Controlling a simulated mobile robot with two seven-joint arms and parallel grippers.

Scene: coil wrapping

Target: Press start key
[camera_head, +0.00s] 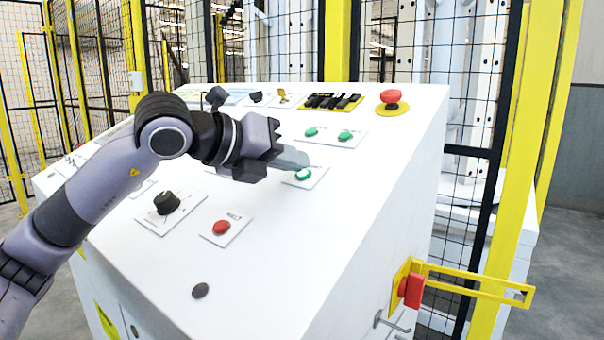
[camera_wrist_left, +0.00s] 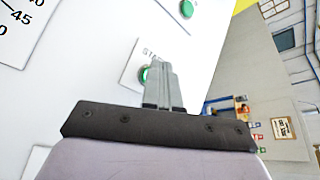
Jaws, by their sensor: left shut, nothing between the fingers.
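The start key is a round green button (camera_head: 303,174) on a small white plate on the sloped white control panel (camera_head: 290,235). My left gripper (camera_head: 304,163) is shut and empty, with its fingertips right at the green button. In the left wrist view the closed fingers (camera_wrist_left: 163,68) cover part of the green button (camera_wrist_left: 144,75), and its label, beginning "STA", shows above it. I cannot tell whether the fingertips touch the button. My right gripper is not in view.
A red button (camera_head: 221,227) and a black knob (camera_head: 166,202) sit nearer on the panel. Two green buttons (camera_head: 345,135) and a red emergency stop (camera_head: 390,97) sit farther back. Yellow-framed mesh fencing (camera_head: 503,170) stands behind and to the right.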

